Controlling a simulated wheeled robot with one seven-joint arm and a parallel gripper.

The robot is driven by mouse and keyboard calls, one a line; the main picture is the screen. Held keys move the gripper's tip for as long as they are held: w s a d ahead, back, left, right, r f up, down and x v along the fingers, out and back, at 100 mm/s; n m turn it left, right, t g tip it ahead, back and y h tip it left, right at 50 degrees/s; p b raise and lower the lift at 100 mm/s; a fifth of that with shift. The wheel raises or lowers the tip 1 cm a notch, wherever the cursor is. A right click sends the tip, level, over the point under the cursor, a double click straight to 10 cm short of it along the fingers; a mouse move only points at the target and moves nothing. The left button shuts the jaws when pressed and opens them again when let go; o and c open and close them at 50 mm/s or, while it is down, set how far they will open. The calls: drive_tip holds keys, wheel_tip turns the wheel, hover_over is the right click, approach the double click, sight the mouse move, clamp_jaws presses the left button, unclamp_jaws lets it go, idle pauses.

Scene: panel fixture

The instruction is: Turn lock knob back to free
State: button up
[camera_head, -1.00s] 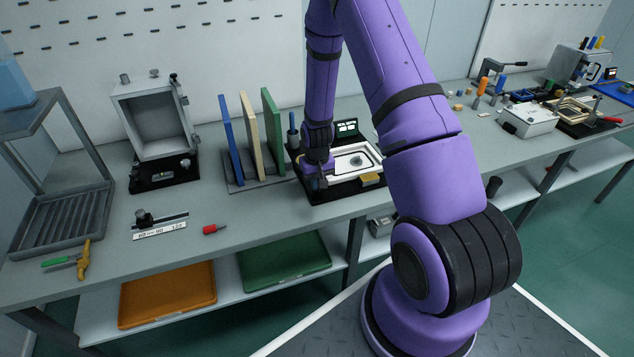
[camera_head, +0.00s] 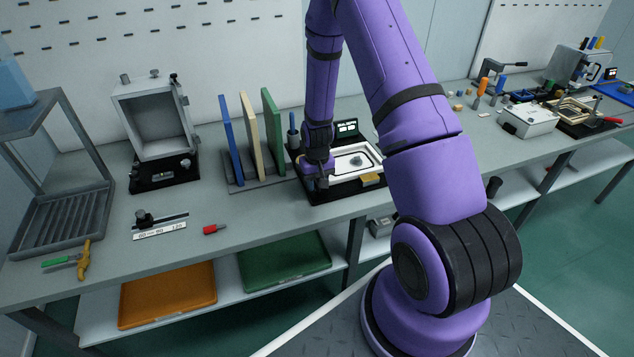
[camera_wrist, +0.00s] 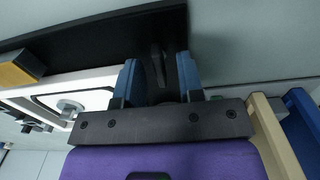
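The panel fixture has a black base (camera_head: 345,193) and a white framed panel (camera_head: 349,174) on the bench. In the wrist view its black base (camera_wrist: 95,38) and white panel (camera_wrist: 70,84) show at left. A dark upright lock knob (camera_wrist: 157,62) stands on the black base, between my blue fingertips. My gripper (camera_wrist: 158,75) is open around the knob, with a visible gap on each side. In the head view my gripper (camera_head: 319,180) is at the fixture's left side, and the arm hides the knob.
A yellow block (camera_head: 371,180) sits at the fixture's front; it also shows in the wrist view (camera_wrist: 20,69). A small display (camera_head: 347,128) stands behind the panel. Upright blue, cream and green boards (camera_head: 250,135) stand close on the left.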

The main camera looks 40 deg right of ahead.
wheel_tip(320, 180, up, 11)
idle(0.5)
drive_tip(key=shift+f, duration=0.1)
idle(0.3)
wheel_tip(320, 180, up, 15)
drive_tip(key=t, duration=0.2)
hover_over(317, 183)
drive_tip(key=s+a, duration=0.3)
drive_tip(key=a, duration=0.2)
drive_tip(key=s+a+r+n, duration=0.1)
drive_tip(key=s+a+r, duration=0.3)
drive_tip(key=r, duration=0.5)
drive_tip(key=s+a+r+n+t, duration=0.1)
drive_tip(key=s+r, duration=0.4)
drive_tip(key=s, duration=0.5)
drive_tip(key=s+a+r+n+t, duration=0.1)
drive_tip(key=s+a+r+t, duration=0.1)
drive_tip(key=s+r, duration=0.4)
drive_tip(key=shift+s+a, duration=0.65)
drive_tip(key=shift+s, duration=1.25)
